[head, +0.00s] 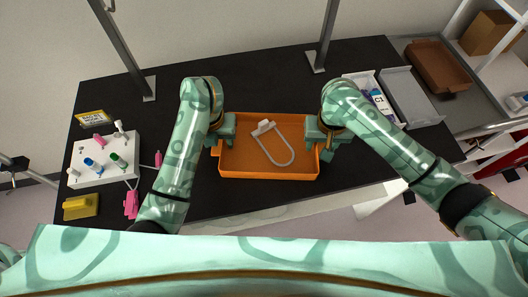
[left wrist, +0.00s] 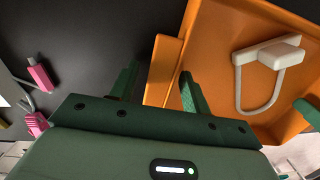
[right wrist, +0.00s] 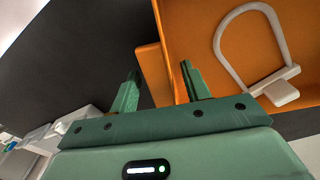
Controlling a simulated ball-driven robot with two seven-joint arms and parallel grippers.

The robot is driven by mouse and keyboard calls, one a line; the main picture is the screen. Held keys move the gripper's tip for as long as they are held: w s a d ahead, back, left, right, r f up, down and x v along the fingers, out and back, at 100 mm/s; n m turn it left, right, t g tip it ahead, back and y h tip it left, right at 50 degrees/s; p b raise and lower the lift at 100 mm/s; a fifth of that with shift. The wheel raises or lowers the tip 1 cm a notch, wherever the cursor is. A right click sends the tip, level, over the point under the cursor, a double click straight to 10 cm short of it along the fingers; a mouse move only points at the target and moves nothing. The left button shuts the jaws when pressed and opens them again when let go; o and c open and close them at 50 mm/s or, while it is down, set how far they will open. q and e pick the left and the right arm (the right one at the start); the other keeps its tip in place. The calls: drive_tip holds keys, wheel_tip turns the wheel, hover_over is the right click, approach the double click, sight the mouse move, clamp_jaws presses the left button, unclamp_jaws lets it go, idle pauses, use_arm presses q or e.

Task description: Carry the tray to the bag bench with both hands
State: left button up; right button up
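The orange tray (head: 268,172) lies on the black bench (head: 255,75) in the head view. A pale loop with a block at its end (head: 283,149) lies in it. My left gripper (head: 219,140) is at the tray's left end. In the left wrist view its fingers (left wrist: 158,88) stand apart, either side of an orange end tab (left wrist: 164,66). My right gripper (head: 325,142) is at the right end. In the right wrist view its fingers (right wrist: 160,86) stand apart around the other tab (right wrist: 154,72). Which surface is the bag bench I cannot tell.
A white block with coloured connectors (head: 104,158) and a yellow block (head: 81,207) are at the left. A white bin with bottles (head: 370,97) and a grey tray (head: 410,96) are at the right. A brown tray (head: 437,65) lies beyond. Metal posts (head: 127,45) rise behind.

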use_arm(q)
drive_tip(key=shift+r, duration=0.1)
use_arm(e)
drive_tip(key=shift+r, duration=0.1)
drive_tip(key=shift+r, duration=0.15)
use_arm(q)
wheel_tip(320, 180, up, 12)
drive_tip(key=shift+s, duration=0.35)
use_arm(e)
wheel_tip(320, 180, up, 12)
drive_tip(key=shift+s, duration=0.35)
drive_tip(key=shift+f, duration=0.2)
